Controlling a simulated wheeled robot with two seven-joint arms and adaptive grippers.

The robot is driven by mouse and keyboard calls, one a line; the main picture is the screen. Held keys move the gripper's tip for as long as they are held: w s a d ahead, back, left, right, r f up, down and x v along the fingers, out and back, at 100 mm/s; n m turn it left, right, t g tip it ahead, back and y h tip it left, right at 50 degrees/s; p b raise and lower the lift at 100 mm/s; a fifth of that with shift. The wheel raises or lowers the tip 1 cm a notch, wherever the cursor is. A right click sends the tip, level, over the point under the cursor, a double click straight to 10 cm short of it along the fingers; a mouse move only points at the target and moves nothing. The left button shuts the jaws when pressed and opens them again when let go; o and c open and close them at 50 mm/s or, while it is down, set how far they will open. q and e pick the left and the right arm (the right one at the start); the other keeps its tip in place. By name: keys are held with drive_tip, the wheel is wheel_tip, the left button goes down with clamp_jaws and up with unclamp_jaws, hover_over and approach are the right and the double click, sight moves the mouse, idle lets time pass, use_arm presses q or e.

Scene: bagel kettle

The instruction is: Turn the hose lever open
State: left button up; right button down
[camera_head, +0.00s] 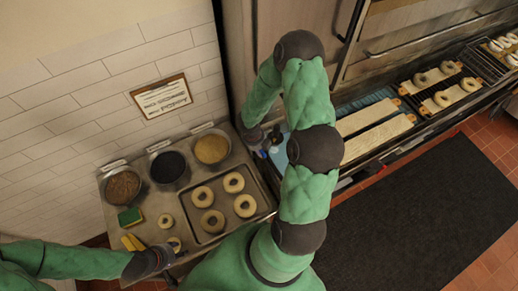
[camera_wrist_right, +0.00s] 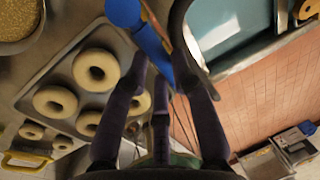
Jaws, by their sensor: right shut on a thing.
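The blue hose lever (camera_wrist_right: 150,44) shows in the right wrist view as a blue bar with a rounded end at the top, running down between the dark fingers. My right gripper (camera_wrist_right: 168,80) is shut on it; the fingers hide part of the lever and its mount. In the head view my right gripper (camera_head: 264,140) is at the right edge of the metal counter, beside the light-blue basin, and the lever there is mostly covered. My left gripper (camera_head: 164,256) is low over the counter's front left edge near a bagel; its fingers are too small to read.
A tray (camera_head: 262,212) of bagels lies on the counter (camera_head: 262,178), with several round topping containers (camera_head: 211,149) behind it. A sponge (camera_head: 130,217) lies at left. Long boards (camera_head: 375,140) and bagels are at right. A dark mat (camera_head: 430,210) covers the floor.

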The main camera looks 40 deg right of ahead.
drive_tip(key=shift+w, duration=0.1)
drive_tip(key=c, duration=1)
unclamp_jaws()
drive_tip(key=r, duration=0.4)
drive_tip(key=a+r, duration=0.1)
drive_tip(key=r, duration=0.3)
drive_tip(key=a+r, duration=0.1)
drive_tip(key=r, duration=0.2)
drive_tip(key=shift+w+a+r, duration=0.1)
drive_tip(key=shift+w+r, duration=0.2)
drive_tip(key=shift+r, duration=0.1)
